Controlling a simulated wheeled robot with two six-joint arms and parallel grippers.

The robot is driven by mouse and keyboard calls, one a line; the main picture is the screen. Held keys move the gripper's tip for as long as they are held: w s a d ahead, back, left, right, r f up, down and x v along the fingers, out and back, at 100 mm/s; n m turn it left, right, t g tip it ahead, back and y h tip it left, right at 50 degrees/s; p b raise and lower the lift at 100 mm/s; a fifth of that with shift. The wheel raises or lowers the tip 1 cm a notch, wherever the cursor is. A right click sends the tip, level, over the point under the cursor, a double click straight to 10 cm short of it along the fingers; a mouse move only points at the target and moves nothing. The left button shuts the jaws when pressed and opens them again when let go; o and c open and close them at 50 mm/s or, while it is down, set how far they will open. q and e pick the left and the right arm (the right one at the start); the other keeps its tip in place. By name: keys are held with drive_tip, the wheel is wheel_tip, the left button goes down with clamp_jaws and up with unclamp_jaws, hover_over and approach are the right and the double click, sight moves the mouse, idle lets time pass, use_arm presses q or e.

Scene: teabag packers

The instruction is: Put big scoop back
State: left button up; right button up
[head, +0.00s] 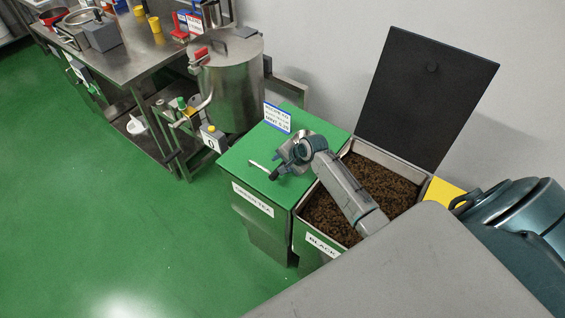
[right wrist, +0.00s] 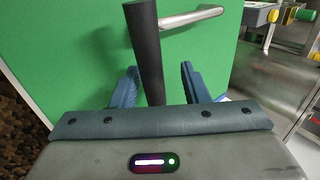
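A thick black handle (right wrist: 147,45), apparently the big scoop's, stands between the fingers of my right gripper (right wrist: 160,78) in the right wrist view. It lies close to the left finger, with a visible gap to the right finger. The gripper looks open around it. In the head view my right gripper (head: 283,160) is above the closed green tea bin lid (head: 300,125), and a dark handle end (head: 275,175) pokes out at its lower left. I cannot make out the scoop's bowl. My left gripper is not in view.
The black tea bin (head: 320,205) is open and full of dark tea; its black lid (head: 425,95) stands raised behind. The green lid's metal bar handle (head: 260,168) is close to my gripper. A steel pot (head: 230,80) and workbench (head: 125,60) are farther left.

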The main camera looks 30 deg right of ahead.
drive_tip(key=shift+r, duration=0.1)
drive_tip(key=shift+r, duration=0.3)
drive_tip(key=shift+s+d+r, duration=0.15)
drive_tip(key=shift+s+r, duration=0.1)
drive_tip(key=shift+r, duration=0.05)
drive_tip(key=b+v, duration=0.2)
drive_tip(key=v, duration=0.9)
